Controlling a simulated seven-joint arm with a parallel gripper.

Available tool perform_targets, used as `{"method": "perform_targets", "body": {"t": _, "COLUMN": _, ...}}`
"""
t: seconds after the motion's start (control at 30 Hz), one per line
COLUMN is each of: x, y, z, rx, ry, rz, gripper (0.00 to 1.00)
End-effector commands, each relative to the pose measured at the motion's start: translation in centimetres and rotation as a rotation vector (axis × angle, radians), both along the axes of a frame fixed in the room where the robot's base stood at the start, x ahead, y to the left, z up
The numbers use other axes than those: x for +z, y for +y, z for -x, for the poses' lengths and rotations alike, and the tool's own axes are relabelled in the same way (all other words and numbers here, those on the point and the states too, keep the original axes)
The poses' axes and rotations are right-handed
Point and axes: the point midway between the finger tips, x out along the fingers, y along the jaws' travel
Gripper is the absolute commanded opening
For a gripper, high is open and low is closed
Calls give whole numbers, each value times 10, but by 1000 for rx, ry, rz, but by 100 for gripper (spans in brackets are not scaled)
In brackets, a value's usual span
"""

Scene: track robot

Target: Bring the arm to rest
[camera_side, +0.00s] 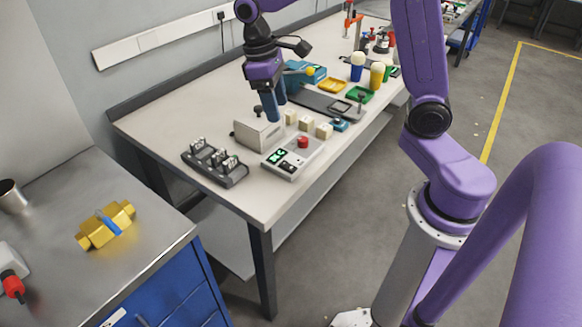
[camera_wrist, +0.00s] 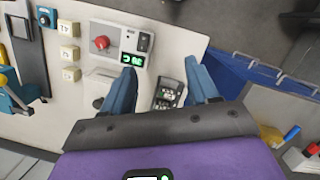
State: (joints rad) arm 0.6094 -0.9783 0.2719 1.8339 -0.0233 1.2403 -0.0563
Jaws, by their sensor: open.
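My gripper (camera_side: 273,108) hangs over the workbench (camera_side: 243,198) on my purple arm, with its blue fingers pointing down above a light grey box (camera_side: 258,133). In the wrist view my gripper (camera_wrist: 158,72) has its two blue fingers spread apart with nothing held between them. Whether the fingertips clear the box top by much is hard to tell. In the wrist view a control panel with a red button (camera_wrist: 102,43) lies to the left of the fingers, and a black rack (camera_wrist: 168,94) shows between them. The grey box is partly hidden by the left finger there.
In the side view the black rack (camera_side: 228,176) and the control panel (camera_side: 279,163) stand near the bench's front. Several pale cubes (camera_side: 307,124), a yellow tray (camera_side: 332,86) and a green tray (camera_side: 360,94) lie behind. A metal-topped cabinet (camera_side: 150,235) holds a brass part (camera_side: 90,235).

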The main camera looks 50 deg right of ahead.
Motion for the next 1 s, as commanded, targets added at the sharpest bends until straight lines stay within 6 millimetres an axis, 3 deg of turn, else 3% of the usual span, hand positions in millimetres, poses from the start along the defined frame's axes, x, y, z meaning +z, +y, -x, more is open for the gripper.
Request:
{"method": "perform_targets", "body": {"t": 0.1, "x": 4, "y": 19, "z": 37, "rx": 106, "ry": -34, "rz": -18, "gripper": 59}}
{"method": "perform_targets", "body": {"t": 0.3, "x": 5, "y": 36, "z": 98, "rx": 274, "ry": -81, "rz": -53, "gripper": 59}}
{"method": "perform_targets", "body": {"t": 0.6, "x": -3, "y": 35, "z": 187, "rx": 518, "ry": -140, "rz": -124, "gripper": 59}}
{"method": "perform_targets", "body": {"t": 0.8, "x": -11, "y": 26, "z": 224, "rx": 626, "ry": -161, "rz": -162, "gripper": 59}}
{"method": "perform_targets", "body": {"t": 1.0, "x": -14, "y": 23, "z": 235, "rx": 659, "ry": -166, "rz": -174, "gripper": 59}}
